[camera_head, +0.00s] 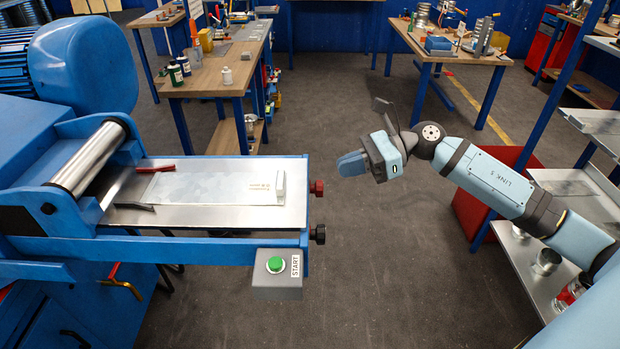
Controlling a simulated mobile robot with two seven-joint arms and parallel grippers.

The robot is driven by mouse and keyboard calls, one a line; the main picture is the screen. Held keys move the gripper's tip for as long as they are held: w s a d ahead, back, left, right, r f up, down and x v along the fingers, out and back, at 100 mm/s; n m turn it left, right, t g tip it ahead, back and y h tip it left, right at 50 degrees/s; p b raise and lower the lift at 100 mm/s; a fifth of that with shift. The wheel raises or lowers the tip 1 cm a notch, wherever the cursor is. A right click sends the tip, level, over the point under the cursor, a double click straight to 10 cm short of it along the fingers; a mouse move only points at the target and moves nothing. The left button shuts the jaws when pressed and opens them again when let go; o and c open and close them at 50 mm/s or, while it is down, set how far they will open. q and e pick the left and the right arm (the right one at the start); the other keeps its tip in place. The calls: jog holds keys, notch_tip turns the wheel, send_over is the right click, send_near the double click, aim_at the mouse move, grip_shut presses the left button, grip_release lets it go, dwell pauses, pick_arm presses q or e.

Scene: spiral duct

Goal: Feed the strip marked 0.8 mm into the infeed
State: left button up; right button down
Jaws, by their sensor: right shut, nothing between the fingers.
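A blue machine with a steel roller (88,160) stands at the left. Its flat infeed table (225,217) reaches out to the right. A pale metal strip (215,187) lies flat on this table, with small yellowish print near its right end; the print is too small to read. A whitish block (281,187) stands at the strip's right end. My right gripper (351,164) is shut and empty, in the air to the right of the table's end, apart from the strip. My left gripper is not in view.
A grey box with a green START button (275,264) hangs at the table's front right corner. Red knob (317,188) and black knob (318,234) stick out at the table's end. Shelving (535,262) stands at the right. Workbenches (215,75) stand behind. The middle floor is clear.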

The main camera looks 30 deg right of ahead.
aim_at(285, 182)
notch_tip(285, 182, up, 4)
jog(key=m+g+h+b, duration=0.1)
jog(key=m+h+b, duration=0.1)
jog(key=h, duration=0.4)
jog(key=x, duration=0.3)
jog(key=p+x, duration=0.1)
jog(key=x, duration=0.2)
jog(key=p+x, duration=0.1)
jog(key=x, duration=0.2)
jog(key=shift+w+d+f, duration=0.1)
jog(key=shift+w+d, duration=0.2)
jog(key=shift+w, duration=0.1)
jog(key=w+a, duration=0.1)
jog(key=a+p, duration=0.1)
jog(key=shift+w+a, duration=0.35)
jog(key=shift+w, duration=0.05)
jog(key=shift+w+a+f, duration=0.15)
jog(key=shift+a, duration=0.2)
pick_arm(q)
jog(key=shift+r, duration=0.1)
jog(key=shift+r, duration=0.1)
